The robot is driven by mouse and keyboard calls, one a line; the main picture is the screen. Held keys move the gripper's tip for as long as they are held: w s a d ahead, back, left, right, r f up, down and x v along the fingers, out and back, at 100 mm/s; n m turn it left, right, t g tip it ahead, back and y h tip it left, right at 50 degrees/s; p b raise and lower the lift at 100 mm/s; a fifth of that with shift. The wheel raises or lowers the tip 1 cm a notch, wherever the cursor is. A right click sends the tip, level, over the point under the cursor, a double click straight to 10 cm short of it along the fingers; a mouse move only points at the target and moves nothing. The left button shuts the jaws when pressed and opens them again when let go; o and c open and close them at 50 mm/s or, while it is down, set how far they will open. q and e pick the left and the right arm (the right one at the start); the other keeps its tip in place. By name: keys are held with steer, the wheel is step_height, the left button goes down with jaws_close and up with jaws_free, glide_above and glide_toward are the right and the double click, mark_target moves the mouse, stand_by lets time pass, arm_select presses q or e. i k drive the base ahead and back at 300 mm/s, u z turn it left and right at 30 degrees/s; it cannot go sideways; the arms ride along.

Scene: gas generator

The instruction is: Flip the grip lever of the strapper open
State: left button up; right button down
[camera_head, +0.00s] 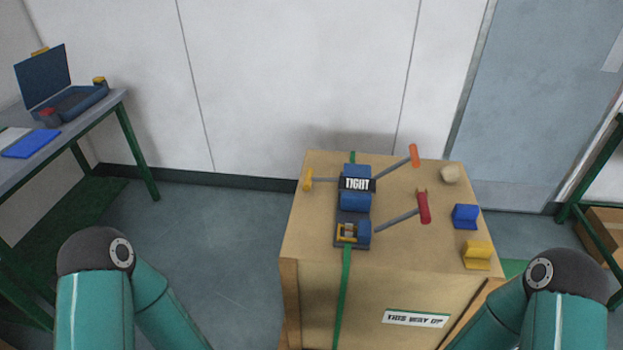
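The strapper (354,202) is a blue tool lying on top of a wooden crate (310,245), over a green strap (345,290). Its upper part carries a black label reading TIGHT. One lever with an orange handle (414,156) slants from the upper part to the upper right. A second lever with a red handle (424,207) slants from the lower part to the right. I cannot tell which one is the grip lever. My teal arms show at the bottom corners; both grippers are out of view.
A blue block (465,216), a yellow block (477,254) and a beige lump (450,173) sit along the crate's right side. A table (90,110) at left holds an open blue case (65,95). Clear floor lies left of the crate.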

mark_target(306, 184)
steer(key=u, duration=0.15)
steer(key=i, duration=0.2)
steer(key=z, duration=2.3)
steer(key=k, duration=0.35)
steer(key=u, duration=0.75)
steer(key=k, duration=0.95)
steer(key=u, duration=1.3)
steer(key=i, duration=1.4)
steer(key=z, duration=0.4)
